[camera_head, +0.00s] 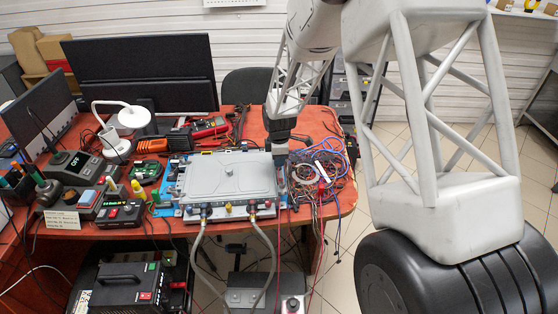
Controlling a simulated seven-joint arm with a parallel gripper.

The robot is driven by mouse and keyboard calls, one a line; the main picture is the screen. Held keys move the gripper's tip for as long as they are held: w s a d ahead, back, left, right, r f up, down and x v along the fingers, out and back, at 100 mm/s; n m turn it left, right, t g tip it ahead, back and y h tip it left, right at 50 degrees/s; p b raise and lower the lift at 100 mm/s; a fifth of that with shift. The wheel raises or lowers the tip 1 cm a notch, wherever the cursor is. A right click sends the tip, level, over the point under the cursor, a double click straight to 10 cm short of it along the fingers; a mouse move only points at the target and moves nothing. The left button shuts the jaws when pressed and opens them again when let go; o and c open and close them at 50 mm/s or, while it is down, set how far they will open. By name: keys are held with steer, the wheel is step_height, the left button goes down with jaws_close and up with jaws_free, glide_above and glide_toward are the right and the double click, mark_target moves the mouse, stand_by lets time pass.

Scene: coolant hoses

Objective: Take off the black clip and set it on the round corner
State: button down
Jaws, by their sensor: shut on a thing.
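My gripper (281,163) points down at the right edge of the grey metal unit (228,178) on the red table. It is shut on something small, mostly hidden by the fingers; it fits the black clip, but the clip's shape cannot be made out. Two grey hoses (264,244) hang from fittings along the unit's front edge, left of my gripper. The table's rounded front right corner (343,203) is to the right of my gripper, partly covered by wires.
A tangle of coloured wires (318,172) lies just right of my gripper. Tools, a multimeter (209,127) and a white lamp (131,117) stand behind and left. A black power box (128,288) is below the table front.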

step_height(320, 180, up, 3)
steer(key=shift+f, duration=0.2)
steer(key=shift+s+r, duration=0.2)
steer(key=shift+r, duration=0.1)
steer(key=s+d+r, duration=0.1)
steer(key=s+d, duration=0.2)
steer(key=s, duration=1.2)
steer(key=shift+d+r, duration=0.15)
steer(key=shift+d, duration=0.25)
steer(key=shift+r, duration=0.3)
steer(key=shift+r, duration=1.2)
steer(key=w+d+f+m, duration=0.1)
steer(key=w+d+f, duration=0.1)
steer(key=w+d, duration=0.8)
steer(key=w, duration=0.4)
steer(key=shift+w+d, duration=0.25)
steer(key=shift+w, duration=0.05)
